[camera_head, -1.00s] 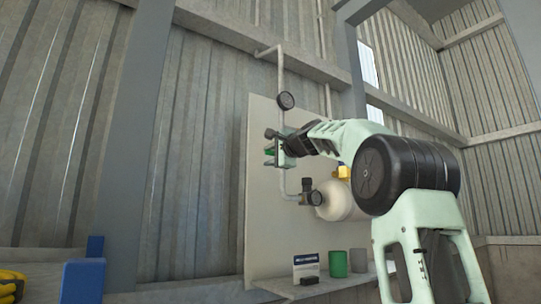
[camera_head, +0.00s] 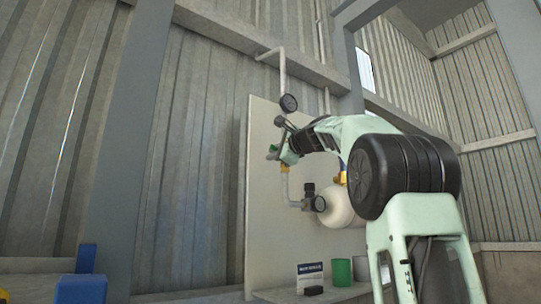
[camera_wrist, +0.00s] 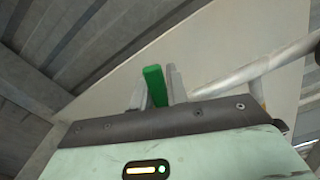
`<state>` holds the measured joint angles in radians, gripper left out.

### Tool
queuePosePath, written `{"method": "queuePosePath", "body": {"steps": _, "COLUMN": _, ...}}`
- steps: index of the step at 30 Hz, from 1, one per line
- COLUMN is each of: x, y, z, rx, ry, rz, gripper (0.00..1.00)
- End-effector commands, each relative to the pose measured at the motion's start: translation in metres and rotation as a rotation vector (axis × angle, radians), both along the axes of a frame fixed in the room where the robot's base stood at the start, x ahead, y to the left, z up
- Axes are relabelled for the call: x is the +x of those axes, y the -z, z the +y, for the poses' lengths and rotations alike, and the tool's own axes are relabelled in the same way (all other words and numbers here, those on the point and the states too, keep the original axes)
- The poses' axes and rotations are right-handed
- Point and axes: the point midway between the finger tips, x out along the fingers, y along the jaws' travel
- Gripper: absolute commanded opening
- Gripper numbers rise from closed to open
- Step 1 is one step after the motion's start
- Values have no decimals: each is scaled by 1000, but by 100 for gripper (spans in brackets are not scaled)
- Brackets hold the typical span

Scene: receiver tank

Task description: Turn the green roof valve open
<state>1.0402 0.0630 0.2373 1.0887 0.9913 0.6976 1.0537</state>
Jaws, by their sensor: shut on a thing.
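The green valve handle (camera_wrist: 154,84) stands between the two grey fingers of my gripper (camera_wrist: 156,92) in the wrist view. The fingers are shut on it, one on each side. A yellow fitting (camera_head: 284,169) shows on the pipe just under the gripper. My gripper hides most of the handle and valve there.
A black regulator (camera_head: 314,202) and a white tank (camera_head: 338,208) sit lower right of the gripper. A shelf below holds a green cup (camera_head: 342,271), a grey cup and a small sign (camera_head: 310,272). A grey post (camera_head: 117,150) stands left.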

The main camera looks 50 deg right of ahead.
Motion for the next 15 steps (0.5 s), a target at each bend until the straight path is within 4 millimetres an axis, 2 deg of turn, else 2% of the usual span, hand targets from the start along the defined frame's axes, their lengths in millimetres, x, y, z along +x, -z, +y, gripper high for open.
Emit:
{"method": "queuePosePath", "body": {"steps": 6, "x": 0, "y": -8, "z": -3, "rx": 104, "ry": 0, "rz": -24, "gripper": 0}}
{"method": "queuePosePath", "body": {"steps": 15, "x": -1, "y": -9, "z": -5, "rx": 157, "ry": 1, "rz": -36, "gripper": 0}}
